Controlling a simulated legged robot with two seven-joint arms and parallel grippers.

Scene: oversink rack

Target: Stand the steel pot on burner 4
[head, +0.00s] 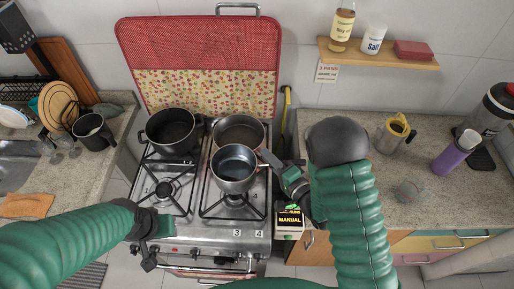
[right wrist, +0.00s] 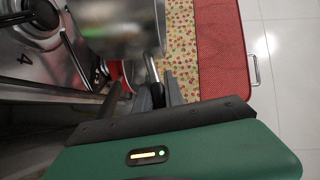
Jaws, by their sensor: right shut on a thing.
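The steel pot (head: 233,180) is upright over the right side of the stove, overlapping the back of the front right burner (head: 234,201) in the head view. I cannot tell whether its base touches the grate. My right gripper (head: 276,163) is shut on its handle, to the right of the pot. In the right wrist view the pot (right wrist: 120,35) is a grey blur beyond the fingers (right wrist: 158,94). A "4" marks the stove panel (right wrist: 22,58) there. My left gripper (head: 150,245) is by the stove's front left edge, apart from the pot; its jaw opening is unclear.
A black pot (head: 172,130) stands on the back left burner and a pan (head: 239,131) on the back right. The front left burner (head: 165,189) is bare. A red-framed patterned panel (head: 200,45) rises behind.

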